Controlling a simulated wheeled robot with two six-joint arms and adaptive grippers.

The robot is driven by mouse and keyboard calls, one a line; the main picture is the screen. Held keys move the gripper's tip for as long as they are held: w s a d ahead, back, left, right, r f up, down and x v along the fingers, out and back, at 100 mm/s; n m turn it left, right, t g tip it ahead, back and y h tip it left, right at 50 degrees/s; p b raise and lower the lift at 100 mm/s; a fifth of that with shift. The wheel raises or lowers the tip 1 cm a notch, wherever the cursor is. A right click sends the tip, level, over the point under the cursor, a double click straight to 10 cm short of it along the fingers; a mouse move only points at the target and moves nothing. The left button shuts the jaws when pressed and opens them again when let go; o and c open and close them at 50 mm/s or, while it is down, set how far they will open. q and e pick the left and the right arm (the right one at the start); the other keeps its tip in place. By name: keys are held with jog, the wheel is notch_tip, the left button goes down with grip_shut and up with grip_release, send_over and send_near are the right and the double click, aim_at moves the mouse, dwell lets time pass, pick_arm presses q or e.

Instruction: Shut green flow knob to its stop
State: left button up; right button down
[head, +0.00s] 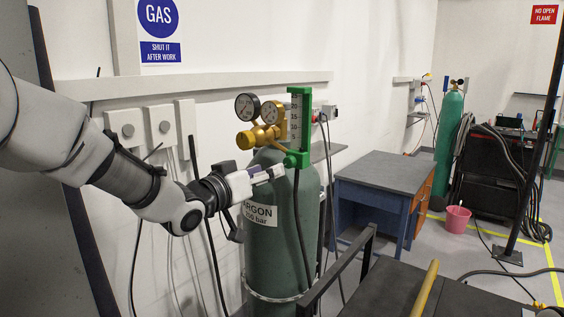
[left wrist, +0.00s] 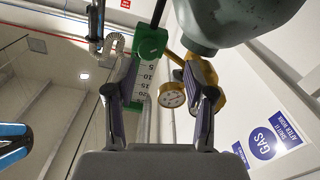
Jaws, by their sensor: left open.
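The flow meter (head: 296,122) has a green frame and a white scale and stands upright beside the brass regulator (head: 262,136). At its foot is a green part (head: 297,159), which also shows in the left wrist view (left wrist: 151,42); I cannot clearly tell the knob from the block there, nor how far it is turned. My left gripper (head: 276,173) is open and empty, in front of the cylinder's shoulder, a little below and left of the green part. In the left wrist view its fingers (left wrist: 162,72) spread on both sides of the scale. My right gripper is not in view.
The green argon cylinder (head: 270,262) stands close by the wall, with a dark hose running down its front. Two gauges (head: 248,107) sit at its top left. A blue-sided bench (head: 375,203) stands to the right. A dark-topped cart (head: 395,286) is at the front.

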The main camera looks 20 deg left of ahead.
aim_at(287, 164)
pick_arm(q)
jog(key=w+d+p, duration=0.1)
jog(key=d, duration=0.1)
jog(key=w+d+r+p, duration=0.1)
jog(key=w, duration=0.1)
jog(key=shift+w+d+r, duration=0.15)
jog(key=shift+w+d, duration=0.15)
jog(key=shift+d, duration=0.05)
jog(key=shift+w, duration=0.2)
jog(key=shift+w+a+f, duration=0.4)
jog(key=shift+a+f, duration=0.05)
jog(key=shift+a, duration=0.1)
jog(key=shift+c, duration=0.4)
jog(key=shift+s+d+r, duration=0.15)
jog(key=shift+d, duration=0.2)
grip_shut()
jog(key=shift+a, duration=0.1)
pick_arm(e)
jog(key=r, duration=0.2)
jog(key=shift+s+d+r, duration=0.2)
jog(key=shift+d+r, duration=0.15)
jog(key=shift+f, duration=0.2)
